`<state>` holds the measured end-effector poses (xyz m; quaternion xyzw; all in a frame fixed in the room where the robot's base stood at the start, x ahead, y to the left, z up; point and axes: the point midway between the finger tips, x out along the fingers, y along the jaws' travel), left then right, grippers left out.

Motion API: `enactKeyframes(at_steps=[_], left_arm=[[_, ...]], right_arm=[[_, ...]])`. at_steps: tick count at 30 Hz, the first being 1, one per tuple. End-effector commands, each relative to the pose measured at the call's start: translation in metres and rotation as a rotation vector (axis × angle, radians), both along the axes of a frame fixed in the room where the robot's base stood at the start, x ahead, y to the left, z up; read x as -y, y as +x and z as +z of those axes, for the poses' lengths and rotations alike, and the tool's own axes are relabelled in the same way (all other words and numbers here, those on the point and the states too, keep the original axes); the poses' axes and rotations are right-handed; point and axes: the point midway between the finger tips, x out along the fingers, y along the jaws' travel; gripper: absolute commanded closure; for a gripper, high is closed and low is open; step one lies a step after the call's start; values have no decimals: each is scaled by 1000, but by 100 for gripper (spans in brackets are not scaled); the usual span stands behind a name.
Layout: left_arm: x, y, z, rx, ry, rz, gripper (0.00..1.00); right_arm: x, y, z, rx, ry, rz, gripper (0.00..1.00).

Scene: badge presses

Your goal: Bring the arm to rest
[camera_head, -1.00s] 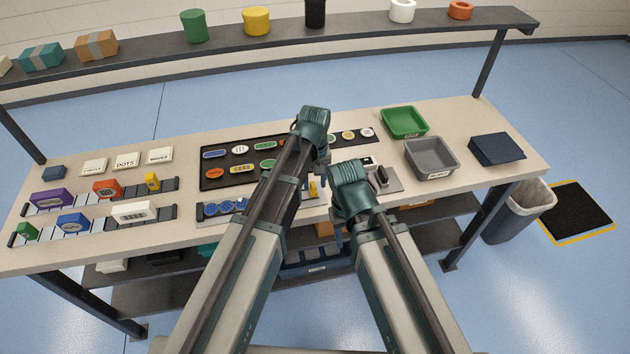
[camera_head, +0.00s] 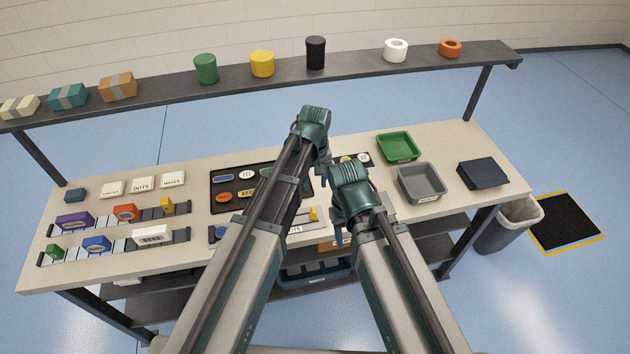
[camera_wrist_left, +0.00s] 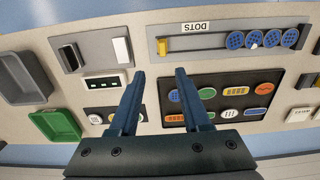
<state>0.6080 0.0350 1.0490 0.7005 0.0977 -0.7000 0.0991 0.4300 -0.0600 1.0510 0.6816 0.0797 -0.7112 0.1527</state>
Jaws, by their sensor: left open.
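My left gripper (camera_head: 321,168) is at the end of the arm that comes in from the left, above the middle of the bench. In the left wrist view its two blue fingers (camera_wrist_left: 159,78) stand apart with nothing between them. Below them are the black badge tray (camera_wrist_left: 222,98) and the grey DOTS strip (camera_wrist_left: 208,50) with blue dotted discs and a yellow block. My right arm's teal wrist (camera_head: 350,186) is beside the left one. A blue finger (camera_head: 338,236) hangs under it, and the rest of that gripper is hidden.
A green bin (camera_head: 398,147), a grey bin (camera_head: 421,184) and a dark blue box (camera_head: 483,173) are on the bench's right. Racks with coloured blocks (camera_head: 125,213) are on the left. A shelf (camera_head: 280,77) with several rolls runs behind. A waste bin (camera_head: 508,224) stands right.

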Motion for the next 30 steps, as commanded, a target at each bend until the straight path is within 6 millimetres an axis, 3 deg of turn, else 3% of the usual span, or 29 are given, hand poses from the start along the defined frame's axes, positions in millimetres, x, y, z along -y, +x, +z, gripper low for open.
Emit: enactKeyframes(at_steps=[3, 18, 20, 23, 27, 30], left_arm=[[0, 0, 9, 0, 0, 0, 52], [0, 0, 7, 0, 0, -1, 52], [-1, -8, 4, -1, 3, -16, 52], [-3, -45, -10, -7, 20, -116, 52], [-13, -114, -33, -26, 57, -339, 52], [-20, -150, -43, -39, 79, -474, 52]], right_arm=[[0, 0, 9, 0, 0, -1, 50], [0, 0, 7, 0, 0, -1, 50], [0, 0, 4, 0, 0, -1, 50], [0, 0, -10, 0, 0, -1, 50], [0, 0, -33, 0, 0, 0, 50], [0, 0, -44, 0, 0, 1, 50]])
